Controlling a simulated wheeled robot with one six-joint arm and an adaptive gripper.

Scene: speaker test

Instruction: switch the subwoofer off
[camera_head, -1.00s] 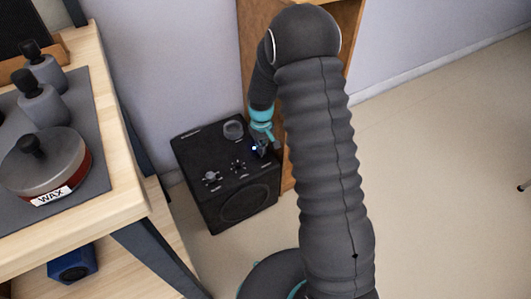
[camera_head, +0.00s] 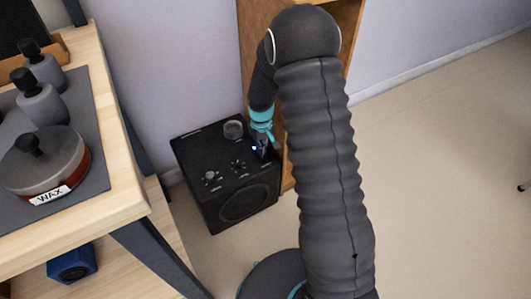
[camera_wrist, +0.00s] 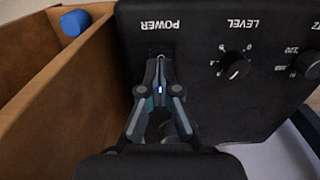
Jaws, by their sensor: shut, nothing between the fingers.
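The subwoofer (camera_head: 222,190) is a black box on the floor, its top panel carrying several controls. In the wrist view its panel (camera_wrist: 215,105) appears upside down, with a POWER label (camera_wrist: 158,26) and a LEVEL knob (camera_wrist: 236,67). My gripper (camera_wrist: 160,60) is shut and empty, its fingertips over the power area just below that label in the picture. A small blue light (camera_wrist: 159,90) shows between the finger links. The fingers hide most of the power switch, so its position and any contact cannot be told. In the head view my gripper (camera_head: 262,148) is at the panel's right edge.
A wooden cabinet (camera_head: 258,50) stands close behind and right of the subwoofer; a blue object (camera_wrist: 75,22) shows beside its boards. A wooden table (camera_head: 130,195) with a WAX jar (camera_head: 45,170) is at the left.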

